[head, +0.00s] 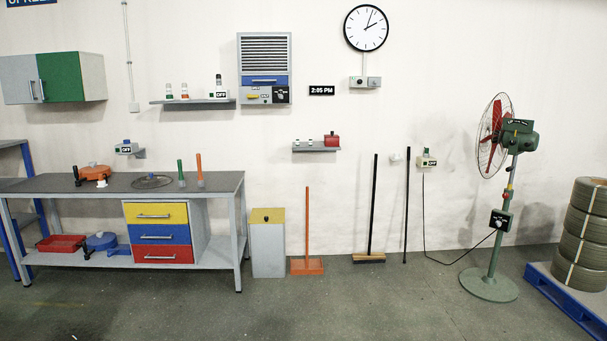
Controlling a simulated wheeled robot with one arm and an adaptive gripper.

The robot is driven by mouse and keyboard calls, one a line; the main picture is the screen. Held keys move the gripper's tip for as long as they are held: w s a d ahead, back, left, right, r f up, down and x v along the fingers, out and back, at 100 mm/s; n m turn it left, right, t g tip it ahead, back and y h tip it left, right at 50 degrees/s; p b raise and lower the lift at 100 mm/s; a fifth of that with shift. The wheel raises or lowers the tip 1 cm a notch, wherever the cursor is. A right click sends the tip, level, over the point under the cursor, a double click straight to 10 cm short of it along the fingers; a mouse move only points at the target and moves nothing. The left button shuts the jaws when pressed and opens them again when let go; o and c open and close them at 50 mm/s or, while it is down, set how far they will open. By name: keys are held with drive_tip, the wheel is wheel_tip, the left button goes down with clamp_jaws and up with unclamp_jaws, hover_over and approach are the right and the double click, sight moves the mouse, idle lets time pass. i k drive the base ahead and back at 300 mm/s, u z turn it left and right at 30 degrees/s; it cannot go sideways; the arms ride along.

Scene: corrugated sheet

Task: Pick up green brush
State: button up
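A slim green upright object with a grey lower end, which looks like the green brush (181,172), stands on the dark top of the workbench (60,184), towards its right side. A similar orange one (199,169) stands just to its right, apart from it. A round glass lid (151,181) lies flat to its left. My gripper is not in view.
An orange pot (96,173) sits further left on the bench. Coloured drawers (157,234) are below. Open floor lies in front.

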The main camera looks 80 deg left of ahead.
sight(181, 180)
drive_tip(key=z, duration=0.05)
drive_tip(key=i, duration=4.8)
drive_tip(key=u, duration=3.15)
drive_tip(key=i, duration=4)
drive_tip(key=u, duration=0.05)
